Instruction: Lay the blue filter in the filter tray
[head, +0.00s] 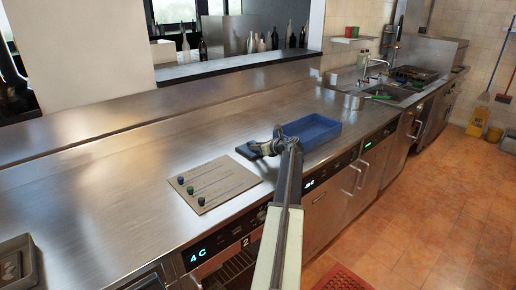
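A blue open tray (312,130) with low walls rests on the steel counter near its front edge, just right of my gripper. My gripper (268,146) is at the end of my outstretched arm, low over the counter. A small dark blue-grey shape (246,152) lies at the gripper's left side; I cannot tell whether it is held or only beside it. The jaws are too small and overlapped to read. A small round blue piece (181,180) sits on a tan board, with a green one (190,190) and a dark one (200,202).
The tan board (225,183) lies flat left of my gripper. Steel counter (110,190) is clear to its left. A dark container (18,262) stands at the lower left. Bottles line the rear ledge.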

